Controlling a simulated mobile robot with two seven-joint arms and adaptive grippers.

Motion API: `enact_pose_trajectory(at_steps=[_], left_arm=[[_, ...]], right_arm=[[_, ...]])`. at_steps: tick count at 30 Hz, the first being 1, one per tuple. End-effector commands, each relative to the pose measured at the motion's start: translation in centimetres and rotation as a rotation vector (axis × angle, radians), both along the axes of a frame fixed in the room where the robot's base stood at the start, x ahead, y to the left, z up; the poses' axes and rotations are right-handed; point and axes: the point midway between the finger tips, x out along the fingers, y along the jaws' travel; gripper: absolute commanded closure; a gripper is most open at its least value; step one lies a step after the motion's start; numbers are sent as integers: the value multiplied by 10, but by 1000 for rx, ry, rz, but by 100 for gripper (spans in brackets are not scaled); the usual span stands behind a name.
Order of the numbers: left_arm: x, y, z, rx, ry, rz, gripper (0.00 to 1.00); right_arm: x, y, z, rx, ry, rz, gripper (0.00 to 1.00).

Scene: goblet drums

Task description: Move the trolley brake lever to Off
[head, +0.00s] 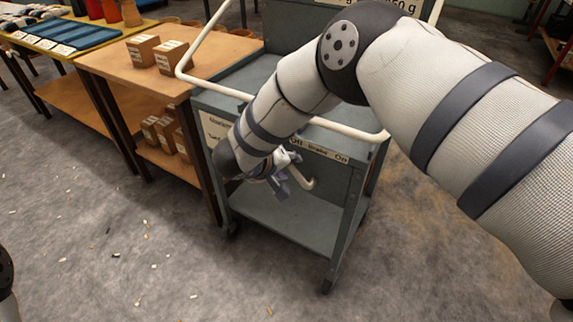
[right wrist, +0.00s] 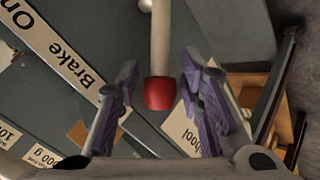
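The grey trolley (head: 345,200) stands in the middle of the head view, with a white label strip (head: 322,152) reading Off, Brake, On, Off at its left end and On at its right. My right gripper (head: 289,178) is in front of the trolley, just below this strip. A pale brake lever (head: 309,184) shows beside the fingers. In the right wrist view, the lever's rod (right wrist: 160,40) ends in a red knob (right wrist: 159,93). The knob lies between the open purple-padded fingers (right wrist: 160,75), with gaps on both sides. My left gripper is out of view.
A wooden table (head: 115,62) with small cartons (head: 142,50) stands directly left of the trolley. The trolley's white rail (head: 350,132) runs above the label strip. Small litter lies on the open grey floor at the front left.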

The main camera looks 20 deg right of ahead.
Motion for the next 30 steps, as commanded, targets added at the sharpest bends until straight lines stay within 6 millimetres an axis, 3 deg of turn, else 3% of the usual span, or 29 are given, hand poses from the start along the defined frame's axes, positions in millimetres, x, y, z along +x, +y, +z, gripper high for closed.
enact_pose_trajectory(at_steps=[11, 21, 30], left_arm=[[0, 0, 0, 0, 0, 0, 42], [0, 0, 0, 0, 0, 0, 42], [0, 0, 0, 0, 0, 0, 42]], right_arm=[[-3, 3, 3, 1, 3, -1, 52], [-40, 52, 61, 0, 1, 2, 52], [-54, 70, 82, -1, 3, -2, 52]])
